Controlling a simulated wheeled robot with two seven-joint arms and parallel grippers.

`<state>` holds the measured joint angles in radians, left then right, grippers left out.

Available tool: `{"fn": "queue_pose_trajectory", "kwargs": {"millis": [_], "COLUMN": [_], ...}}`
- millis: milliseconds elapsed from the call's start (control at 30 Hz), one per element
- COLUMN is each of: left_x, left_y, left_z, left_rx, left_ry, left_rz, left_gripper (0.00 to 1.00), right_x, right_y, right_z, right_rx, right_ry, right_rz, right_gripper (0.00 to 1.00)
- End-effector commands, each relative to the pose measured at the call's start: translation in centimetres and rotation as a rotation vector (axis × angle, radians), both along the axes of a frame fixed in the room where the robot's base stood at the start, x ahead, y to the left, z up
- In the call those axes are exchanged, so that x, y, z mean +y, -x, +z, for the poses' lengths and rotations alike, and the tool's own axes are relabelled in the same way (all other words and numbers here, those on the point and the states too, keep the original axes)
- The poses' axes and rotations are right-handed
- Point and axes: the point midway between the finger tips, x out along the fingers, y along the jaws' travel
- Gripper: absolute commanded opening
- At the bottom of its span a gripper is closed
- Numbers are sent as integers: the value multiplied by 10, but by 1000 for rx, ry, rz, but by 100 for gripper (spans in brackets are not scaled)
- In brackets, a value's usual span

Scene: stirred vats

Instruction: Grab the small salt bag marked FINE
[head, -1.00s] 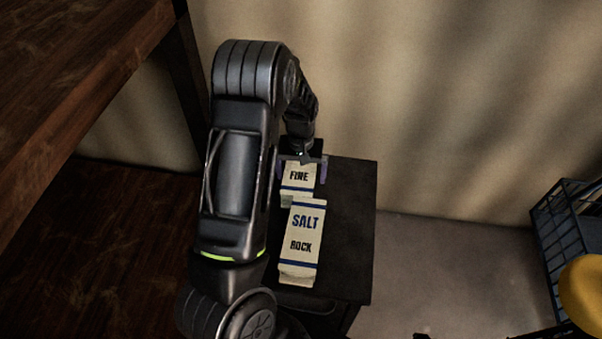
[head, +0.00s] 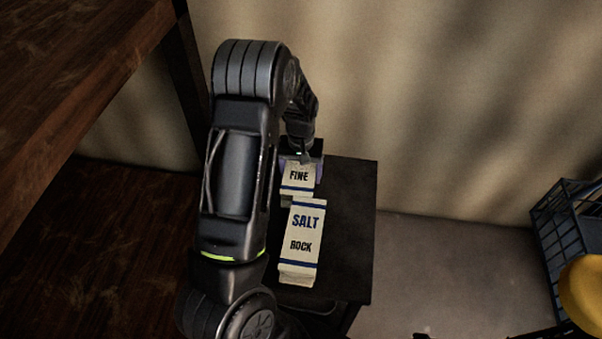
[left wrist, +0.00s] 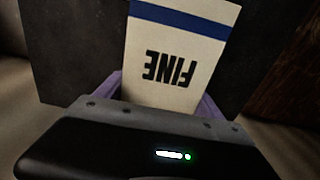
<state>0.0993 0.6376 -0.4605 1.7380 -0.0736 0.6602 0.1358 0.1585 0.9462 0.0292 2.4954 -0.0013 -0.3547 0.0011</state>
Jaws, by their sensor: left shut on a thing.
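The small FINE salt bag (head: 298,177) is cream with a blue band and stands behind the ROCK bag in the head view. It fills the middle of the left wrist view (left wrist: 175,62), where its lettering is upside down. My left gripper (head: 301,161) is shut on the FINE bag, with a purple finger on either side of it. The bag's lower part is hidden behind the ROCK bag in the head view. I cannot tell whether it touches the table. My right gripper is not in view.
A larger salt bag marked ROCK (head: 301,240) stands in front on the small dark table (head: 347,230). The table's right side is bare. A pale wall is behind. A dark wire basket (head: 560,235) with a yellow object (head: 583,290) is at the right.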

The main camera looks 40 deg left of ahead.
Motion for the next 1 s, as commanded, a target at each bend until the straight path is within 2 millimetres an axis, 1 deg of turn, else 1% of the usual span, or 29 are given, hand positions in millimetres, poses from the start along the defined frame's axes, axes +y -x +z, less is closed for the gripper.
{"fn": "queue_pose_trajectory", "kwargs": {"millis": [33, 67, 433, 767, 867, 1000], "left_x": [0, 0, 0, 0, 0, 0], "left_y": [0, 0, 0, -1, -2, -2], "left_z": [0, 0, 0, 5, 14, 33], "left_rx": [0, 0, 0, -4, -6, -8], "left_ry": [0, 0, 0, -1, -1, -1], "left_rz": [0, 0, 0, -1, -1, -2], "left_gripper": [37, 35, 4, 4, 4, 4], "right_x": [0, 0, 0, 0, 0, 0], "right_y": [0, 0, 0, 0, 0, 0], "right_z": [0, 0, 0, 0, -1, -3], "right_rx": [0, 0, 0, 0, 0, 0], "right_ry": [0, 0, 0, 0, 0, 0], "right_rz": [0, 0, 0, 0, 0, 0], "right_gripper": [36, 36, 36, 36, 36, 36]}}
